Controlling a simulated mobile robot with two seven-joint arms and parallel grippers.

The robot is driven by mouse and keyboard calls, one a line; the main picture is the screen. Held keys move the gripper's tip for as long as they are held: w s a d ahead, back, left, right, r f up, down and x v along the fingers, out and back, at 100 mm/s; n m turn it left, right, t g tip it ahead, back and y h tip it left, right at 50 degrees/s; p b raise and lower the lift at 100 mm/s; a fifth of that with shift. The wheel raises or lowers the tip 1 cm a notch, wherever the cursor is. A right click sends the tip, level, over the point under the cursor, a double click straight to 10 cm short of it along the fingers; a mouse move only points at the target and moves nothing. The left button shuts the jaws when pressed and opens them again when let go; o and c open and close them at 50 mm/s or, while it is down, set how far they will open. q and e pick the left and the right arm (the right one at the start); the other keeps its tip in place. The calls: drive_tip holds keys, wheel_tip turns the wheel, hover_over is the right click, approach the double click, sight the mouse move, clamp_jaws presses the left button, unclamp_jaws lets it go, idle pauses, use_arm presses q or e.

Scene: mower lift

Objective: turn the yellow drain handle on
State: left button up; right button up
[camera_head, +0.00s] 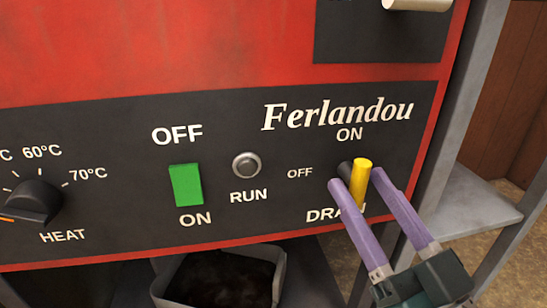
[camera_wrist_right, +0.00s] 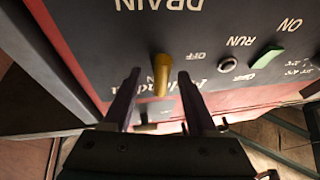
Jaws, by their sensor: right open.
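The yellow drain handle (camera_head: 360,184) stands out from a black hub on the dark control panel (camera_head: 240,120), above the word DRAIN. ON is printed above it and OFF to its left; I cannot tell for sure which setting it points to. My right gripper (camera_head: 359,178) has two purple fingers, open, one on each side of the handle. In the right wrist view the handle (camera_wrist_right: 162,75) shows between the fingertips (camera_wrist_right: 158,76), with a visible gap to each finger. My left gripper is not in view.
Left of the handle are a round RUN button (camera_head: 246,165), a green switch (camera_head: 186,185) and a black HEAT knob (camera_head: 35,202). A bin (camera_head: 163,285) with dark contents stands below the panel. A grey metal frame (camera_head: 440,110) stands close on the right.

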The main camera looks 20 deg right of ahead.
drive_tip(key=v, duration=0.9)
drive_tip(key=shift+s, duration=0.4)
drive_tip(key=shift+f, duration=0.15)
